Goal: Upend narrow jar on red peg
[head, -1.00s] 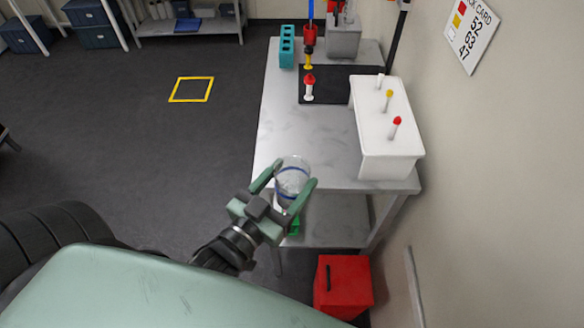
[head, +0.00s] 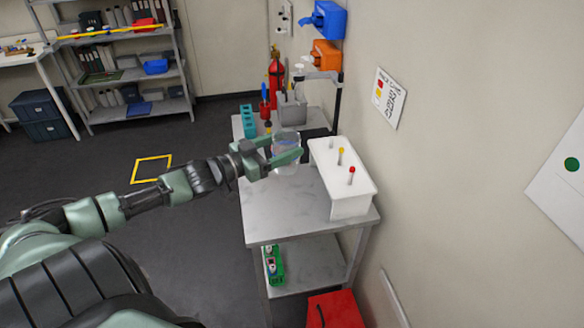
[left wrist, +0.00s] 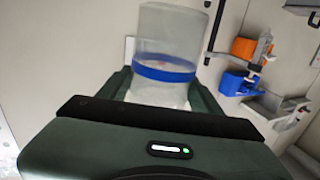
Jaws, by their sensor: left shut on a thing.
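The white box (head: 343,203) on the metal table carries upright pegs: a red-tipped peg (head: 351,176) nearest, a yellow-tipped peg (head: 340,156) behind it, and a white peg (head: 330,138) at the far end. My left gripper (head: 287,153) is shut on a clear jar (head: 286,143), in the air left of the box and apart from the pegs. In the left wrist view the jar (left wrist: 168,35) stands between both fingers, with a blue band (left wrist: 163,73) around it. Which end of the jar is open I cannot tell. My right gripper is not in view.
The near part of the metal table (head: 290,218) is bare. A teal rack (head: 248,121) and a grey bin (head: 292,112) stand at the back, beside a dark mat mostly hidden by the jar. A red box (head: 337,309) stands below the table's near end. The wall runs close on the right.

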